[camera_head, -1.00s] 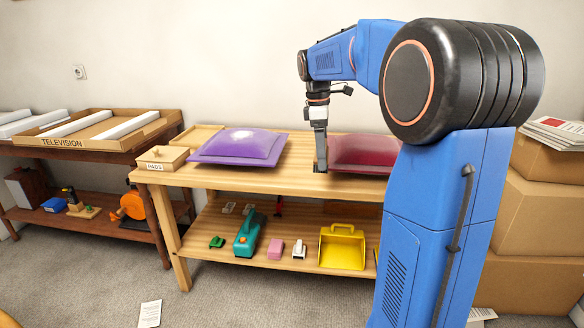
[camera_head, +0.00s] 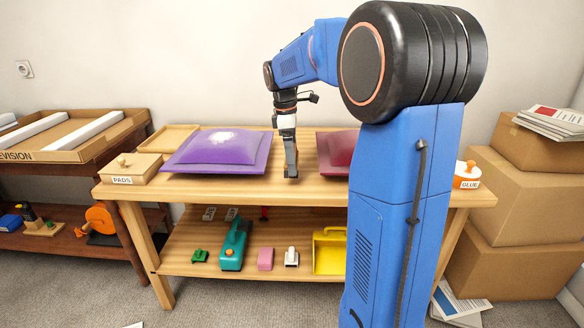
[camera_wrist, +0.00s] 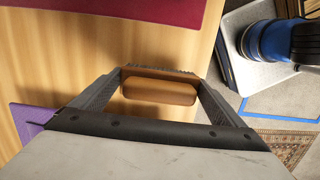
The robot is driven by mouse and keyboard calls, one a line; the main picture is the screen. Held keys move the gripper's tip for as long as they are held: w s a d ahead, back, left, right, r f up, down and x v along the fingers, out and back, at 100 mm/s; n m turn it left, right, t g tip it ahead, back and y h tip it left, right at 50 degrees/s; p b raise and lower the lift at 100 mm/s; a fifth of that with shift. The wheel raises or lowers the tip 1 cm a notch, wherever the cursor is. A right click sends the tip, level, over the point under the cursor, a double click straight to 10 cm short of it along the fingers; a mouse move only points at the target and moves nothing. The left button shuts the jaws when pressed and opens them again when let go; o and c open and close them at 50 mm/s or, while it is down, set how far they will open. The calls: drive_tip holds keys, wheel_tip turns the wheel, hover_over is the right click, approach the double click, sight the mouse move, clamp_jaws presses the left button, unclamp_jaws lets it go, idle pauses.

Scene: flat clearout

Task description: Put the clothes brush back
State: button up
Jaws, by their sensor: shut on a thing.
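The clothes brush (camera_wrist: 160,92) shows in the wrist view as a brown wooden block with a dark bristly edge. My gripper (camera_wrist: 160,84) is shut on it, one finger at each end. In the head view my gripper (camera_head: 290,173) points down, low over the wooden bench (camera_head: 230,188), between the purple cushion (camera_head: 217,150) and the red cushion (camera_head: 335,150).
A box labelled PADS (camera_head: 131,168) and a shallow wooden tray (camera_head: 172,137) are at the bench's left. A GLUE container (camera_head: 467,176) is at its right end. The lower shelf holds a teal tool (camera_head: 234,247), a yellow dustpan (camera_head: 329,251) and small items. Cardboard boxes (camera_head: 520,190) stand right.

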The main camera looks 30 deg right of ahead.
drive_tip(key=shift+f, duration=1.85)
drive_tip(key=shift+f, duration=0.1)
drive_tip(key=o, duration=1.1)
